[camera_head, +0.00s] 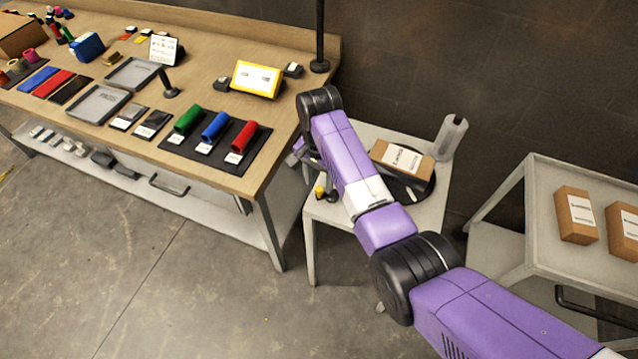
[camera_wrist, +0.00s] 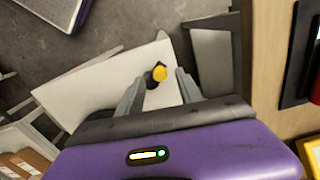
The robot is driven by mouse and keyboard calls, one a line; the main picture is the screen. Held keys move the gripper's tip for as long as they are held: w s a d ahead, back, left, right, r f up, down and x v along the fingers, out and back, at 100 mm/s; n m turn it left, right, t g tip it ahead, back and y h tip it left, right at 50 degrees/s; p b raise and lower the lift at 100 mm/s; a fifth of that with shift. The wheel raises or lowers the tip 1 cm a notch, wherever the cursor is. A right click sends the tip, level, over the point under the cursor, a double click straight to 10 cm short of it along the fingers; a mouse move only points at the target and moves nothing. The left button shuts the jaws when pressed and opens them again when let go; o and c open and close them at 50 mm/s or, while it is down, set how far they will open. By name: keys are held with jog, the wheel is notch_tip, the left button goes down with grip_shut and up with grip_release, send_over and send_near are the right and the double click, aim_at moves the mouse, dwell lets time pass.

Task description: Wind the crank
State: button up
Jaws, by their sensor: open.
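A yellow knob (camera_head: 319,190) on a small dark part, which looks like the crank's handle, sits near the front left corner of the low white table (camera_head: 340,235). In the wrist view the yellow knob (camera_wrist: 159,73) shows from above, with its dark part beside it. My gripper (camera_wrist: 160,82) is open, with one grey finger on each side of the knob in that view. No contact shows, and I cannot tell how far above the knob the fingers are. In the head view my arm hides most of the gripper and may hide more of the crank.
A cardboard box (camera_head: 402,157) sits on a black round base on the white table, near a grey bottle-like container (camera_head: 450,138). The wooden workbench (camera_head: 262,172) stands close on the left. A grey cart (camera_head: 545,225) with boxes stands right. Open floor lies in front.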

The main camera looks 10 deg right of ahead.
jog(key=shift+f, duration=1.25)
grip_shut()
jog(key=shift+s+n, duration=0.1)
jog(key=shift+n, duration=0.2)
